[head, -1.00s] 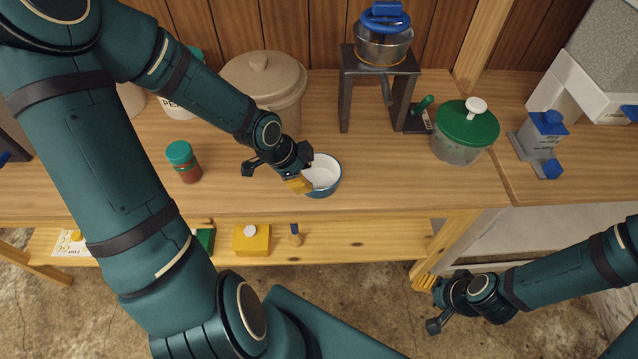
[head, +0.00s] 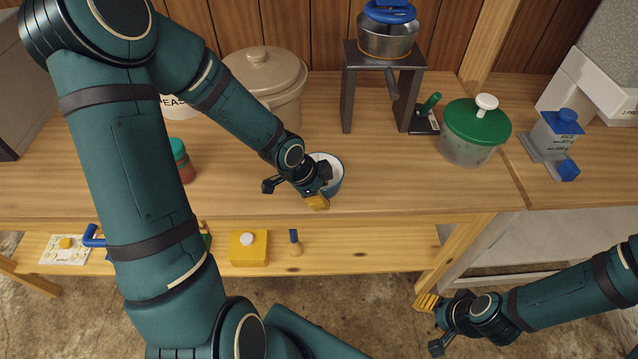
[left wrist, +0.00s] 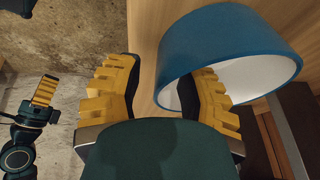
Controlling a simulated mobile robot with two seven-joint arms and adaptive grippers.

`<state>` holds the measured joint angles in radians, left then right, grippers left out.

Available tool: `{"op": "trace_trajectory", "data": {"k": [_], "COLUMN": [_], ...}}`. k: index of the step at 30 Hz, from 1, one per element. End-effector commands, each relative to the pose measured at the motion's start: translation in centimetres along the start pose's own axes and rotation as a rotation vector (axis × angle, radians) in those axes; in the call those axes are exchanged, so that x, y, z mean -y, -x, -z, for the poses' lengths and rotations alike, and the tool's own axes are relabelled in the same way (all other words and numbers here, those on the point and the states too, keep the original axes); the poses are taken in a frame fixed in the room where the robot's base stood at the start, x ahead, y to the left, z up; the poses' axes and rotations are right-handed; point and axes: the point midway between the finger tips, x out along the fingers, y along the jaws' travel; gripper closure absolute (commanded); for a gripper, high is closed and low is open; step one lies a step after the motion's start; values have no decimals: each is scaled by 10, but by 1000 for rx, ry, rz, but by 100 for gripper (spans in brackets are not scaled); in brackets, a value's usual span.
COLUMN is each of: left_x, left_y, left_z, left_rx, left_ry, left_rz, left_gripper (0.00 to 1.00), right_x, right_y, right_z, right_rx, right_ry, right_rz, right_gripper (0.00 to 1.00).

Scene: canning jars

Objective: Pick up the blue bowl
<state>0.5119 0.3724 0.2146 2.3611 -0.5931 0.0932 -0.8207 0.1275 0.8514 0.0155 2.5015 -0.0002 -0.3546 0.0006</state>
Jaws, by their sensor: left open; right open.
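The blue bowl (head: 335,180), blue outside and white inside, sits on the wooden bench near its front edge. My left gripper (head: 321,190) is at the bowl's near left side and hides part of it. In the left wrist view the bowl (left wrist: 215,42) fills the upper right, and the open left gripper (left wrist: 160,95) has one yellow finger overlapping the white inside and the other outside the blue wall. I cannot tell whether either finger touches the bowl. My right gripper (head: 431,324) is open and empty, low in front of the bench.
A beige lidded crock (head: 265,80) stands behind the bowl. A jar with a green lid (head: 187,160) is partly hidden by my left arm. A dark stand (head: 385,70) holds a metal pot. A green-lidded container (head: 474,130) stands to the right. A yellow box (head: 248,248) is on the lower shelf.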

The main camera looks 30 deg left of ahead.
Motion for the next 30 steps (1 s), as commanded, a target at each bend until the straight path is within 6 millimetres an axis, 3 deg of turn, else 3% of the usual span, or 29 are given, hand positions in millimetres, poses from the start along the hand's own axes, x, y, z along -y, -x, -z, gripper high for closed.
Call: {"op": "trace_trajectory", "data": {"k": [7, 10, 11, 25, 30], "left_x": [0, 0, 0, 0, 3], "left_y": [0, 0, 0, 0, 14], "left_z": [0, 0, 0, 0, 6], "left_rx": [0, 0, 0, 0, 0], "left_ry": [1, 1, 1, 1, 2], "left_rz": [0, 0, 0, 0, 1], "left_gripper": [59, 94, 100, 100, 100], "right_x": [0, 0, 0, 0, 4], "right_y": [0, 0, 0, 0, 10], "right_z": [0, 0, 0, 0, 0], "right_rx": [-1, -1, -1, -1, 2], "right_ry": [0, 0, 0, 0, -1], "right_rz": [0, 0, 0, 0, 0], "right_gripper": [53, 53, 53, 53, 53]}}
